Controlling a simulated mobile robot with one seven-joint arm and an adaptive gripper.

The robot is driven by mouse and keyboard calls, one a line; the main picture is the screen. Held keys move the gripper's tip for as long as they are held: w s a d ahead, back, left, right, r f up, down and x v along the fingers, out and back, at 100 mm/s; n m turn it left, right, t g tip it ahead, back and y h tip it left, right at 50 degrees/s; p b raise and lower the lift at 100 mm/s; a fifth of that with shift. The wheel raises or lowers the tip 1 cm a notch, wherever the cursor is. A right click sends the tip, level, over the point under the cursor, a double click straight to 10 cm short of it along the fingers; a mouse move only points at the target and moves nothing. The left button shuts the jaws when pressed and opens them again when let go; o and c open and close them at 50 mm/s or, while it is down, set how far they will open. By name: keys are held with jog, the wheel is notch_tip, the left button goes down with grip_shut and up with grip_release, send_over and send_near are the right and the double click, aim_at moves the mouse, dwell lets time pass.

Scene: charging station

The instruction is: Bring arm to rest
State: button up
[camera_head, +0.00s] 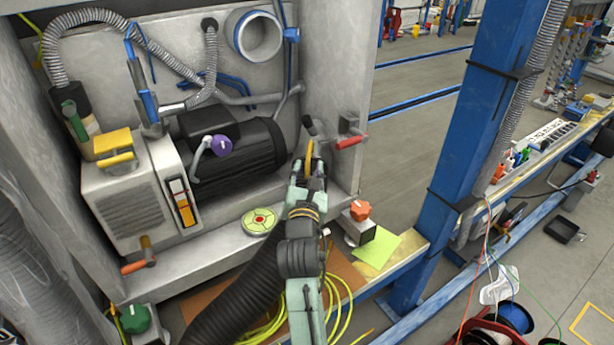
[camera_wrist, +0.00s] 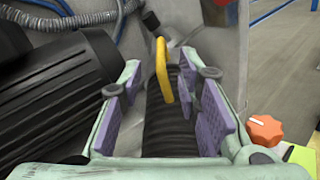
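My gripper (camera_head: 308,180) reaches toward the grey cabinet's right inner wall in the head view. In the wrist view its two purple-padded fingers (camera_wrist: 162,115) are spread apart. A black ribbed hose (camera_wrist: 168,135) shows between the fingers, with a curved yellow piece (camera_wrist: 162,70) above it. The yellow piece (camera_head: 310,158) also shows at my gripper's tip in the head view. I see no clear grip on either one; any contact with the right pad is hard to judge.
A red-handled lever (camera_head: 350,141) is close right of my gripper. A black motor (camera_head: 240,155) with a purple knob (camera_head: 221,146) is to the left. An orange knob (camera_head: 360,210) and a round green disc (camera_head: 260,221) sit below. A blue post (camera_head: 475,130) stands right.

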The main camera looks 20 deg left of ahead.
jog(key=shift+v, duration=0.95)
